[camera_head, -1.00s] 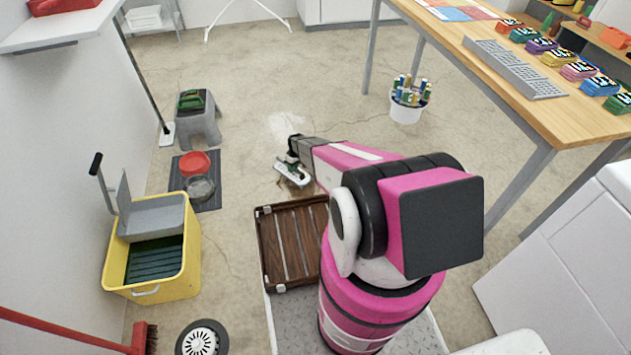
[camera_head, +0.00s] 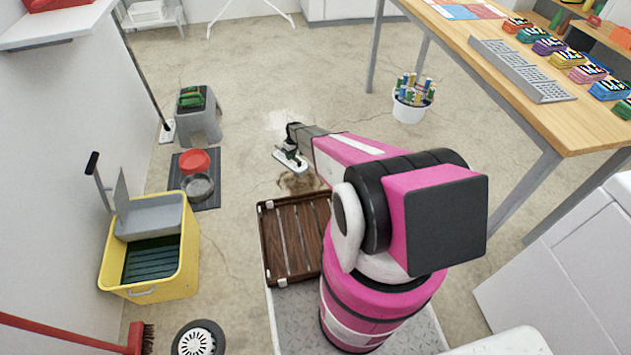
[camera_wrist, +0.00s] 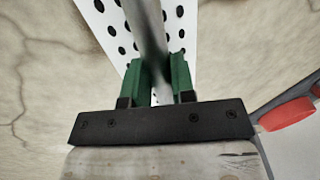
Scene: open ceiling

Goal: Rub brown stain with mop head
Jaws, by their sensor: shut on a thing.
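The brown stain (camera_head: 298,183) is a dark smudge on the concrete floor, just beyond the slatted brown rack on my base. The mop head (camera_head: 290,161) is a small flat white plate, just beyond the stain on its far side. I cannot tell whether it touches the floor. In the wrist view the mop head (camera_wrist: 178,28) shows as a white plate with black dots. My gripper (camera_wrist: 158,75) has green fingers shut on a grey mop handle (camera_wrist: 145,28) above the plate. The wrist view does not clearly show the stain.
A pale patch (camera_head: 276,121) lies on the floor beyond the mop head. Right are a white bucket (camera_head: 411,108) and a wooden table (camera_head: 580,125).

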